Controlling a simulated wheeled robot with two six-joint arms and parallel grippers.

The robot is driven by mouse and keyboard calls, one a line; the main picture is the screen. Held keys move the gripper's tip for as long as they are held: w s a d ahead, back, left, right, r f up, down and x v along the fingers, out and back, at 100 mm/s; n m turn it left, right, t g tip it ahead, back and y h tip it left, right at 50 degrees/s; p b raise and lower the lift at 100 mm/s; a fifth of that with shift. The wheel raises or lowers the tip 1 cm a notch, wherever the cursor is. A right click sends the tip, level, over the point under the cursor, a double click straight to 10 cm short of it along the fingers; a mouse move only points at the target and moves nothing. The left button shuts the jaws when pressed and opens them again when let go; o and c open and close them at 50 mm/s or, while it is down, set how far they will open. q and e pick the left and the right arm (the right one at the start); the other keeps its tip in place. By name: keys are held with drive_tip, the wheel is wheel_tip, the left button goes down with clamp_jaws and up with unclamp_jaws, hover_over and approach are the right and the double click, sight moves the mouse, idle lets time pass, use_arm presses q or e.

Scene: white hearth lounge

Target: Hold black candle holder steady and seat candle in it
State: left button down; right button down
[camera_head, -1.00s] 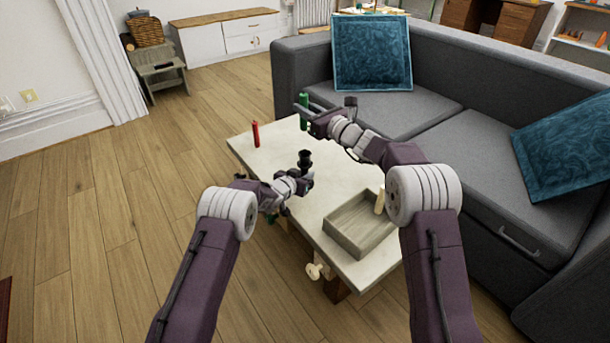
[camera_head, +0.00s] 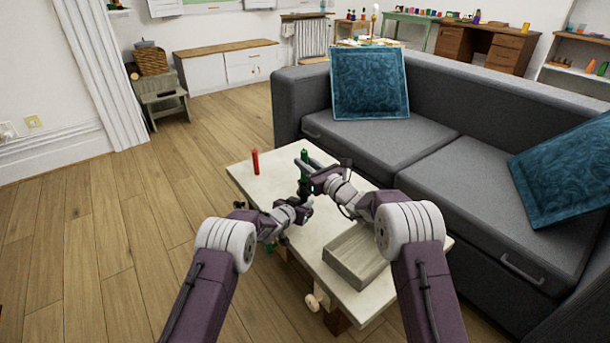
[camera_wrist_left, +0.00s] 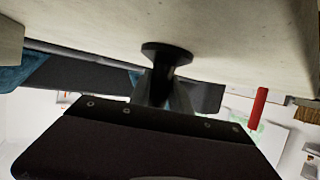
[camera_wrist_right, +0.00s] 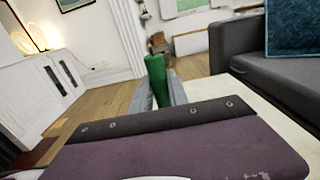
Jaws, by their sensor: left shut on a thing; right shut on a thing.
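The black candle holder (camera_head: 304,188) stands upright on the table. My left gripper (camera_head: 304,211) is shut on it from the left. In the left wrist view, the holder's round black foot (camera_wrist_left: 167,53) shows between the fingers, close to the tabletop. My right gripper (camera_head: 306,170) is shut on a green candle (camera_head: 304,155), held upright directly above the holder. The right wrist view shows the green candle (camera_wrist_right: 156,78) between the fingers. The candle's lower end is hidden by the gripper, so I cannot tell whether it touches or sits in the holder.
A red candle (camera_head: 255,162) stands at the table's far left corner. A shallow wooden tray (camera_head: 350,262) lies near the front right, partly behind my right arm. The grey sofa (camera_head: 440,175) borders the table on the right. Some pale tabletop (camera_head: 325,232) is bare.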

drive_tip(key=shift+f, duration=1.85)
drive_tip(key=shift+f, duration=0.15)
drive_tip(key=c, duration=1.3)
unclamp_jaws()
drive_tip(key=shift+s+d, duration=0.15)
drive_tip(key=shift+s, duration=0.05)
drive_tip(key=v, duration=1.1)
drive_tip(key=shift+s+d, duration=0.1)
drive_tip(key=shift+s, duration=0.15)
